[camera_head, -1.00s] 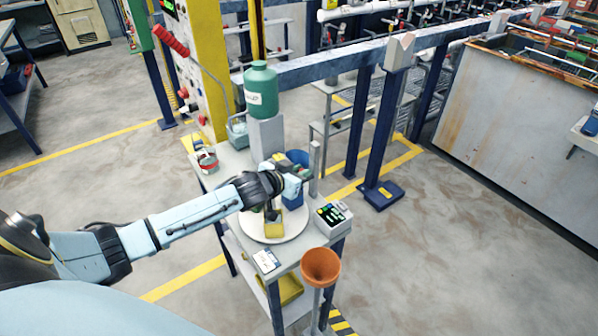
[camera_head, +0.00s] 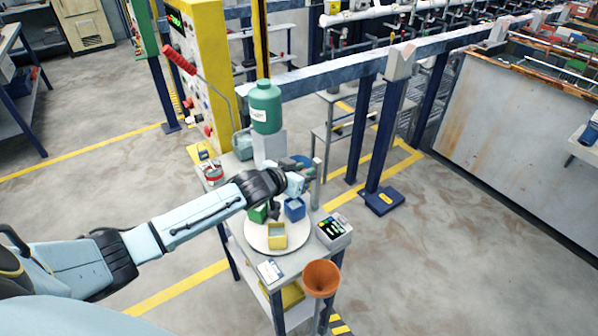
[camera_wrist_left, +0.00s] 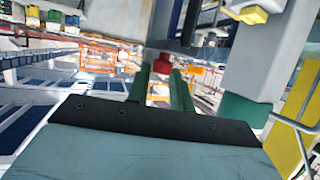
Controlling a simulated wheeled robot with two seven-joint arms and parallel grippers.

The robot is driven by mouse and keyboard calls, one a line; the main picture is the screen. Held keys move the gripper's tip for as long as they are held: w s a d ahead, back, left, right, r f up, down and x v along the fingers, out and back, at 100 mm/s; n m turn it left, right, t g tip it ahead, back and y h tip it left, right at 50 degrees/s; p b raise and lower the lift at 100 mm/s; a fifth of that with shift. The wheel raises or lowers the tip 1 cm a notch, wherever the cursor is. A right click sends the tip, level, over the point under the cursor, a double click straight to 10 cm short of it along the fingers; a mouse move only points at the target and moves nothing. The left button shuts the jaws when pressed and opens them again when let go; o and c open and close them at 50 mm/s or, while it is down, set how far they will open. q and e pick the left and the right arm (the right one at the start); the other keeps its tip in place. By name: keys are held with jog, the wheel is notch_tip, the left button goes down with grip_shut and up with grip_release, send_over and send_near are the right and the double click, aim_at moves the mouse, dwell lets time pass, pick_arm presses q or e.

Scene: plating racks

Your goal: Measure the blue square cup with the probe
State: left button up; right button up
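The blue square cup (camera_head: 294,209) stands on the right side of a round white plate (camera_head: 268,246) on the small stand. My left gripper (camera_head: 308,176) is above and behind this cup, beside a slim grey post (camera_head: 316,190). In the left wrist view its two green fingers (camera_wrist_left: 162,82) are parted, with a small red piece (camera_wrist_left: 163,62) showing between their tips. I cannot tell whether they touch it, or whether it is part of the probe. The blue cup does not clearly show in the wrist view. My right gripper is out of view.
A yellow cup (camera_head: 277,236) and a partly hidden green cup (camera_head: 257,214) share the plate. A meter (camera_head: 334,231) sits on the right, an orange funnel (camera_head: 321,279) in front. A green bottle (camera_head: 266,107) stands on a grey block behind.

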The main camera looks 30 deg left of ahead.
pick_arm(q)
jog(key=o, duration=0.3)
jog(key=shift+o, duration=0.2)
jog(key=shift+s, duration=0.1)
jog(key=shift+s, duration=0.2)
jog(key=v, duration=1.3)
jog(key=shift+r, duration=0.15)
jog(key=shift+w, duration=0.1)
